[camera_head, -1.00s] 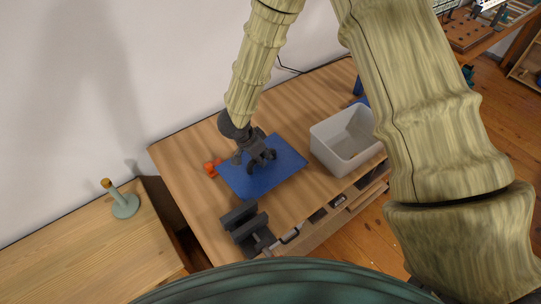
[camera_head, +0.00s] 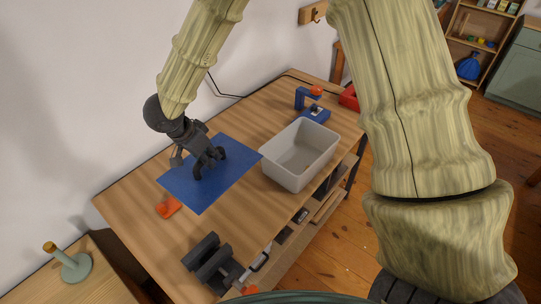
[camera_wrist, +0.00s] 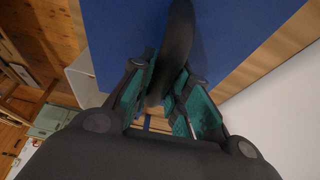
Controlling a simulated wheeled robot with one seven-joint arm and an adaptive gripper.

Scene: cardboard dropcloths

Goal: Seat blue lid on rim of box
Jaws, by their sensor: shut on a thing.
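The blue lid (camera_head: 232,174) is a flat blue rectangle over the wooden table, left of the box. It fills the upper part of the wrist view (camera_wrist: 120,35). My gripper (camera_head: 208,164) is over its middle, shut on a dark curved handle (camera_wrist: 178,40) on the lid; the fingers (camera_wrist: 167,88) flank this handle. I cannot tell whether the lid touches the table or hangs just above it. The open grey-white box (camera_head: 278,172) stands upright to the right, its rim uncovered, and it looks empty. The lid's right corner appears close to the box's left corner.
An orange object (camera_head: 168,208) lies by the lid's lower left corner. A dark vise (camera_head: 212,262) sits at the table's front edge. A blue clamp-like object (camera_head: 311,104) and a red bin (camera_head: 349,98) stand behind the box. A peg stand (camera_head: 74,266) is at far left.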

